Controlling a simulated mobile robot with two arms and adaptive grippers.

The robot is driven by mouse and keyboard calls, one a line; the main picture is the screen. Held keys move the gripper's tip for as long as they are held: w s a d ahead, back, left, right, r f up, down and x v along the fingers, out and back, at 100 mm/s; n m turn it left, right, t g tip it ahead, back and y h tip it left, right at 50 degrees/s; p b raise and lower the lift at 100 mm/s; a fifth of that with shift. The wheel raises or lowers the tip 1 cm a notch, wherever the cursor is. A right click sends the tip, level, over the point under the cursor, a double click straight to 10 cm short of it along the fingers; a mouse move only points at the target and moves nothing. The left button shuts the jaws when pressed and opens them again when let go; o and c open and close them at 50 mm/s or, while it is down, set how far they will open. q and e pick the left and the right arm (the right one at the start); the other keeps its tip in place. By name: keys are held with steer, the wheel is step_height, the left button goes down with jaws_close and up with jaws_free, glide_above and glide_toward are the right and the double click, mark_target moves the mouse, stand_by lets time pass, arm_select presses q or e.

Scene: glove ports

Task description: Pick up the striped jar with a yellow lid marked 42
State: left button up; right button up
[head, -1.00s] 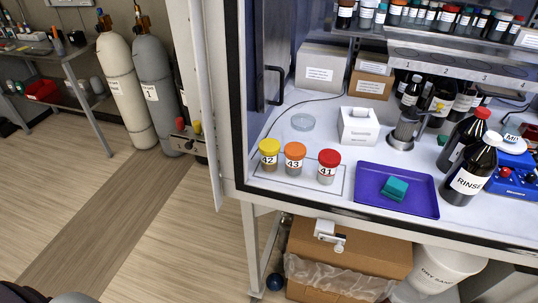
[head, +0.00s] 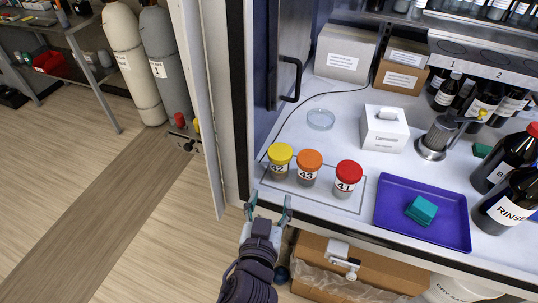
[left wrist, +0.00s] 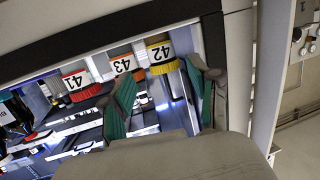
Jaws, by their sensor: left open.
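The jar marked 42 (head: 279,170) has a yellow lid and stands upright at the left end of a row of jars on the cabinet floor. Its stripes are too small to make out. It also shows in the left wrist view (left wrist: 160,54), upside down and between my finger outlines. My left gripper (head: 268,207) is open and empty, just outside the cabinet's front edge, below and in front of jar 42. Its two green-padded fingers show in the left wrist view (left wrist: 163,98). My right gripper is not in view.
Orange-lidded jar 43 (head: 309,168) stands close right of jar 42, then red-lidded jar 41 (head: 347,178). A purple tray (head: 388,212) lies further right. The cabinet's side post (head: 238,150) is close on the left. A glass dish (head: 320,119) lies behind.

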mark_target(278, 168)
arm_select(q)
steer(key=w, duration=0.2)
steer(key=w+p, duration=0.1)
steer(key=shift+d+r, duration=0.3)
steer(key=shift+r, duration=0.1)
steer(key=x, duration=0.3)
steer(key=shift+w+f+p, duration=0.25)
steer(key=shift+w+p, duration=0.05)
steer(key=shift+p, duration=0.1)
steer(key=shift+w+d, duration=0.1)
steer(key=shift+w, duration=0.4)
steer(key=p+x, duration=0.1)
steer(key=x, duration=0.3)
steer(key=shift+w+f, duration=0.1)
steer(key=shift+f, duration=0.05)
steer(key=shift+c, duration=0.7)
steer(key=c, duration=0.7)
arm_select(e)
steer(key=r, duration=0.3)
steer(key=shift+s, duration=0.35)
